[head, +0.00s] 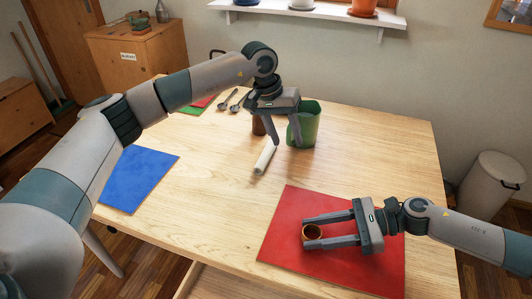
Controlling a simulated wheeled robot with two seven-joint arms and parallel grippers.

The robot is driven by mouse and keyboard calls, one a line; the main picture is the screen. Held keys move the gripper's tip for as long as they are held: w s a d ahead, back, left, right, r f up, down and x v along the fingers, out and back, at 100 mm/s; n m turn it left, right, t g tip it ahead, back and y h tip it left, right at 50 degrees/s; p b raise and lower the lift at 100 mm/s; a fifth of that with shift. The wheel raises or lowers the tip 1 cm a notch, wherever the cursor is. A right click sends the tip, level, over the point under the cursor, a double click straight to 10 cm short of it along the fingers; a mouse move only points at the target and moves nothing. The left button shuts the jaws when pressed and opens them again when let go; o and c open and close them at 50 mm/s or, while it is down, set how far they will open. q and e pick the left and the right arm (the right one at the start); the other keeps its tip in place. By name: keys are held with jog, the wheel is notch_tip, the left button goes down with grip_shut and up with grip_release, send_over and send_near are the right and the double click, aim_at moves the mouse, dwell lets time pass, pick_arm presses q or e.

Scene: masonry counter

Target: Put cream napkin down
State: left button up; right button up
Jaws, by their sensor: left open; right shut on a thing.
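The cream napkin (264,157) looks like a narrow roll. It lies on the wooden table near the middle, just left of and below my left gripper in the head view. My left gripper (284,143) is open and empty, with its fingers pointing down beside the green container. My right gripper (308,232) is low over the red mat (290,205), shut on a small round brown ring-like thing (313,230) between its fingertips. I cannot tell whether the brown thing touches the mat.
A green container (309,122) stands close to my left gripper, with a brown thing (258,126) partly hidden behind the gripper. A blue mat (141,178) lies at left. Spoons (230,101) and a green-and-red mat (195,107) are at the back left. The table's right back is clear.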

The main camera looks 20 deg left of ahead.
pick_arm(q)
jog(key=s+d+r+n+t+h, duration=0.2)
jog(key=s+d+r+n+h, duration=0.15)
jog(key=d+h, duration=0.4)
jog(key=s+d+r+n+t+h, duration=0.1)
jog(key=s+d+r+n+h, duration=0.25)
jog(key=d, duration=0.65)
jog(key=w+a+r+n+t+y, duration=0.1)
jog(key=w+a+r+n+t, duration=0.15)
jog(key=a+n+t, duration=0.8)
jog(key=s+a+f+n+y, duration=0.2)
jog(key=a+f+n+y, duration=0.2)
jog(key=f+n, duration=0.1)
jog(key=s+a+f+n+g+y, duration=0.1)
jog(key=s+a+f+n+y, duration=0.1)
jog(key=a+f+n+y, duration=0.2)
jog(key=s+a+f+n+y, duration=0.3)
jog(key=a+f+n+y, duration=0.2)
jog(key=f+n, duration=0.2)
jog(key=shift+s+a+f+n+g, duration=0.1)
jog(key=shift+a+n+g, duration=0.1)
jog(key=shift+n, duration=0.5)
jog(key=shift+a+f+n+g, duration=0.1)
jog(key=shift+a+n+g, duration=0.05)
jog(key=shift+n, duration=0.5)
